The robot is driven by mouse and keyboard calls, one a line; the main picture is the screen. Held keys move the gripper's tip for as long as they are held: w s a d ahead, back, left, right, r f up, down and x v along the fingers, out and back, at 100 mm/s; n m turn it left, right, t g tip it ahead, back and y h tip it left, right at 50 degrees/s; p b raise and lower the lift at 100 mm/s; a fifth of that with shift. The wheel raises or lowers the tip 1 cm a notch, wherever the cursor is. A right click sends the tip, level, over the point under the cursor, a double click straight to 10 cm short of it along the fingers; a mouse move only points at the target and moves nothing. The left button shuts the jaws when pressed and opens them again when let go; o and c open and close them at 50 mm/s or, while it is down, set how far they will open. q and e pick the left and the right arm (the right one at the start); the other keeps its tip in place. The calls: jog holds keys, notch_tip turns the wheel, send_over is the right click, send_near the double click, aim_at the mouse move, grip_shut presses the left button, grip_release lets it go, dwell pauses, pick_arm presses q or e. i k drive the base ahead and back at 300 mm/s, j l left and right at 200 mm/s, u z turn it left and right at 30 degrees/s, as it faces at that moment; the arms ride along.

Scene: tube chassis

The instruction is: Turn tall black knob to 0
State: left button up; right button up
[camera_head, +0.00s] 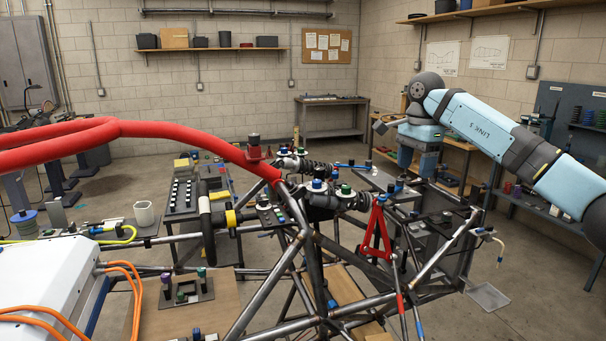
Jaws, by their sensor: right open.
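I cannot single out the tall black knob with certainty; several small dark, blue, green and purple knobs stand on panels around the tube chassis (268,293), and no dial marks are readable. A dark upright knob (254,140) shows by the red padded tube. My right arm comes in from the right. Its wrist bends down, and my right gripper (412,170) hangs above the right part of the chassis, near a blue-capped knob (399,185). Its fingertips are small and partly hidden against the clutter behind, and I see nothing held. My left gripper is not in view.
A red padded tube (140,129) crosses the left side. A white box (45,285) with orange cables fills the lower left. Benches and shelves line the walls. Open floor shows behind the chassis.

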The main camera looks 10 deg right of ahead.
aim_at(319, 172)
jog(key=i+j, duration=0.75)
jog(key=i, duration=0.2)
